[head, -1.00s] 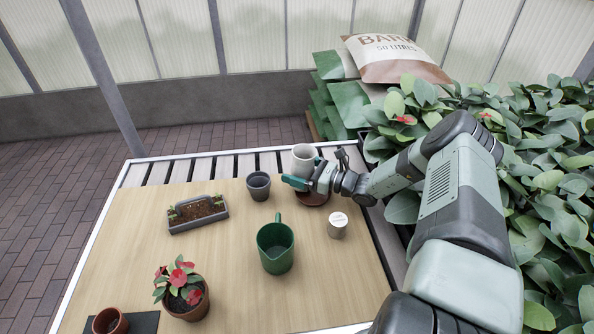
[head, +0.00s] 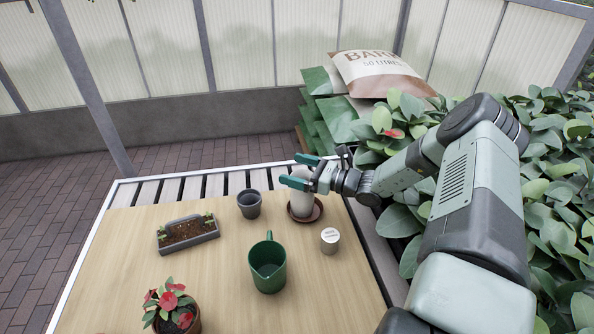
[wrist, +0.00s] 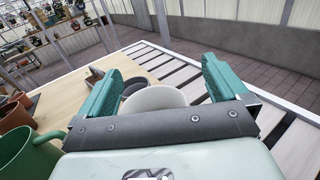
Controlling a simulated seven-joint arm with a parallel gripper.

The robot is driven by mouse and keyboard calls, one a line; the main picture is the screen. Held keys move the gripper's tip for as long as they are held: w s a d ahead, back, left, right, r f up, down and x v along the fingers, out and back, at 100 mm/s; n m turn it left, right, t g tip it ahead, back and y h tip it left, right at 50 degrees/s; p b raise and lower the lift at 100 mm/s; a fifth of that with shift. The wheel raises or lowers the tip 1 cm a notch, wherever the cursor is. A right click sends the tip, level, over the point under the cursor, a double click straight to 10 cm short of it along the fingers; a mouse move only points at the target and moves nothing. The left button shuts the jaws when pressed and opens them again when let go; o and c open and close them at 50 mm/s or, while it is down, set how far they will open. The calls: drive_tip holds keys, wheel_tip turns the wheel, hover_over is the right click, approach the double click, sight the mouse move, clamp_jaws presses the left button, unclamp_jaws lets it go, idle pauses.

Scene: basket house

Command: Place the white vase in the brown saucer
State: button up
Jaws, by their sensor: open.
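The white vase (head: 301,203) stands upright in the brown saucer (head: 318,211) near the far right corner of the table, as far as the head view shows. My gripper (head: 300,171) is at the vase's upper part, its two green fingers spread apart. In the wrist view, the vase's pale rim (wrist: 155,98) lies between the open fingers (wrist: 160,85), with gaps at both sides. The saucer is hidden in the wrist view. My gripper covers part of the vase's top in the head view.
A dark grey pot (head: 249,205) stands just left of the saucer. A small lidded tin (head: 330,241) and a green jug (head: 267,268) stand in front. A soil tray (head: 188,234) and a red-flowered pot (head: 174,306) are further left. Leafy plants (head: 550,190) crowd the right side.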

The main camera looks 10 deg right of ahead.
drive_tip(key=v, duration=1.1)
